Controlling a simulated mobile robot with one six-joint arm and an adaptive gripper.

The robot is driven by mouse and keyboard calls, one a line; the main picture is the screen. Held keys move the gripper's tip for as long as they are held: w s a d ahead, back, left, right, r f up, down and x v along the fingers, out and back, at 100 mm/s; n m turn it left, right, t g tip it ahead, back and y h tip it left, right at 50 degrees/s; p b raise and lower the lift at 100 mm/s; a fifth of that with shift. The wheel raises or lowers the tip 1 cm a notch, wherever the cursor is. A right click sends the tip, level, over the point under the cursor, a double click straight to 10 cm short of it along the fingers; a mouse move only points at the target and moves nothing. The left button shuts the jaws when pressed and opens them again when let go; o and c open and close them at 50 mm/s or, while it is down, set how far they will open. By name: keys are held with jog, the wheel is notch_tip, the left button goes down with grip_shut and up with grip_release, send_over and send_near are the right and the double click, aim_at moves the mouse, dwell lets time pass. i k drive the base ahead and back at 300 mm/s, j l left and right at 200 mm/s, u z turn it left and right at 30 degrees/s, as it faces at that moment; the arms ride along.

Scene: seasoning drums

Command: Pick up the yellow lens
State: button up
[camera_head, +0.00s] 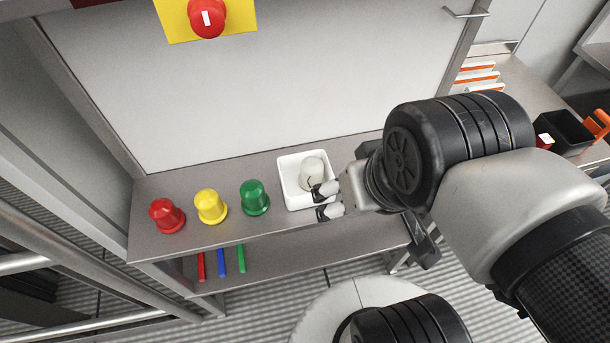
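The yellow lens (210,206) is a dome with a wider rim. It stands upright on the grey shelf, between the red lens (166,215) and the green lens (254,197). My gripper (319,202) is to the right of all three, at the front of a white tray (287,183). Its two fingers are apart with nothing visible between them. A cream-white lens (312,170) is in the tray just behind the fingers; whether a finger touches it I cannot tell.
A red button on a yellow plate (238,18) is on the panel above. Red, blue and green sticks (221,262) are on the lower shelf. A black bin (565,132) stands far right. The shelf in front of the lenses is clear.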

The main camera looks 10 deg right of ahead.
aim_at(212, 211)
jog(key=j+z, duration=0.3)
jog(key=j, duration=0.7)
jog(key=j+z, duration=0.3)
jog(key=j, duration=0.65)
jog(key=k, duration=0.05)
